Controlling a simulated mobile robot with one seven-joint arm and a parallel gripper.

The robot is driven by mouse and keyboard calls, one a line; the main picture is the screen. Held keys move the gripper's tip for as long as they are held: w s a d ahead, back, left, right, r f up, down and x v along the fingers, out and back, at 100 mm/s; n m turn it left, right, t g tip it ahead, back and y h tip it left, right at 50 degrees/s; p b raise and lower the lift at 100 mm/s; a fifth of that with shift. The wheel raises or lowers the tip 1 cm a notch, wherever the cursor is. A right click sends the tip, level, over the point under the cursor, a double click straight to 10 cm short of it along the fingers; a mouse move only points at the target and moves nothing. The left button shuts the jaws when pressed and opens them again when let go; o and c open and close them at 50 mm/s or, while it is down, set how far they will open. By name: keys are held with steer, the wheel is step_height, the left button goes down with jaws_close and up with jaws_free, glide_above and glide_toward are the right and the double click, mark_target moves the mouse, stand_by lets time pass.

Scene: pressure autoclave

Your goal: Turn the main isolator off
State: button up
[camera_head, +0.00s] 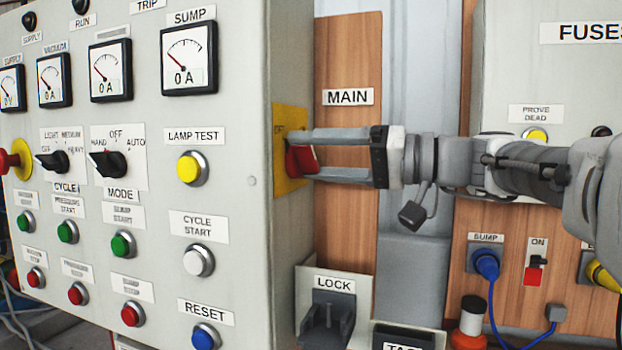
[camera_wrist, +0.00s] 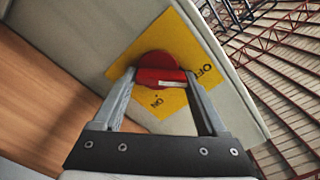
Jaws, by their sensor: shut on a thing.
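The main isolator is a red rotary handle (camera_head: 301,159) on a yellow plate (camera_head: 289,120), on the right side wall of the grey control panel. In the wrist view the red handle (camera_wrist: 157,66) has a white mark, and the yellow plate (camera_wrist: 165,42) reads OFF and ON. The white mark lies between the two words; I cannot tell the exact setting. My gripper (camera_head: 294,156) reaches in from the right, with one finger above and one below the handle. In the wrist view its fingers (camera_wrist: 160,78) are shut on either side of the handle.
The control panel (camera_head: 236,265) fills the left with meters, selector switches and push buttons. A MAIN label (camera_head: 348,97) is on the wooden board behind. A LOCK holder (camera_head: 327,312) stands below my gripper. A fuse box (camera_head: 530,75) and a blue plug (camera_head: 487,264) are at right.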

steer(key=shift+r+n+b, duration=0.2)
steer(key=shift+n+b, duration=0.1)
steer(key=o, duration=1.3)
steer(key=shift+s, duration=0.1)
steer(key=shift+f, duration=0.1)
steer(key=shift+d, duration=0.1)
steer(key=p+v, duration=0.2)
steer(key=v, duration=1.5)
steer(key=shift+p, duration=0.4)
